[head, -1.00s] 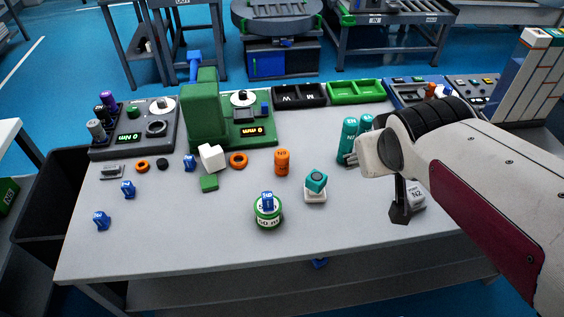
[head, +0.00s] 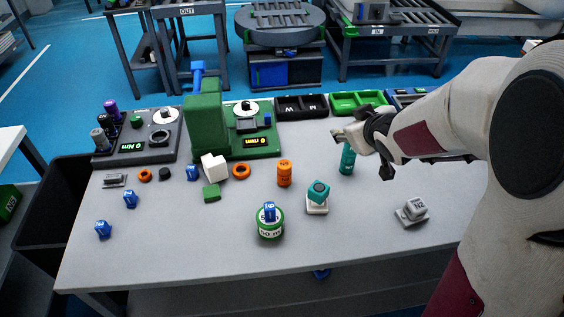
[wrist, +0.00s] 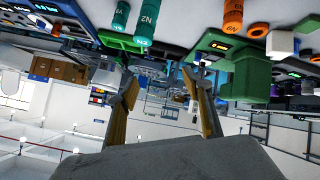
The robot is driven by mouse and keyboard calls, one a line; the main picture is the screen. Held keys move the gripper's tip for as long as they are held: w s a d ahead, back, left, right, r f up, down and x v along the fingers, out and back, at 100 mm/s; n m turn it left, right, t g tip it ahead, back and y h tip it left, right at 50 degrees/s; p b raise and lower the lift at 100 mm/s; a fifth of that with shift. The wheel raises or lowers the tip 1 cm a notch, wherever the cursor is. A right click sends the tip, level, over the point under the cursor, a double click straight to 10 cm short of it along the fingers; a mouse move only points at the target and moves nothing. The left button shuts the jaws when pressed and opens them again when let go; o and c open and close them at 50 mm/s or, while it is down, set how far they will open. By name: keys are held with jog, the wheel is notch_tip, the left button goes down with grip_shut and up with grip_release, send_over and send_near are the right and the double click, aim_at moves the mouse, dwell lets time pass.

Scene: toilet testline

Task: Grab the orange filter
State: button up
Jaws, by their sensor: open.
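The orange filter, which I take to be the upright orange cylinder (head: 285,173), stands on the grey table near its middle. It also shows at the top of the wrist view (wrist: 232,20), where the scene looks upside down. My gripper (head: 358,150) is open and empty, above the table to the right of the orange cylinder and apart from it. Its two fingers (wrist: 160,80) are spread in the wrist view, with nothing between them.
A teal cylinder (head: 347,160) stands close below my gripper. A teal cube on a white base (head: 317,206) and a green-white round container (head: 270,224) stand in front. Orange rings (head: 241,171) and a green machine (head: 204,125) are to the left. The table's front is mostly clear.

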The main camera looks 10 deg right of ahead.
jog(key=w+a+f+n+y, duration=0.3)
jog(key=w+a+f+y, duration=0.15)
jog(key=f, duration=0.45)
jog(key=n+g+y, duration=0.1)
jog(key=y, duration=0.5)
send_near(287, 165)
jog(key=shift+x, duration=1.5)
jog(key=shift+f, duration=0.15)
jog(key=shift+x, duration=1.3)
jog(key=shift+x, duration=2.55)
jog(key=shift+a, duration=0.1)
jog(key=c, duration=1.3)
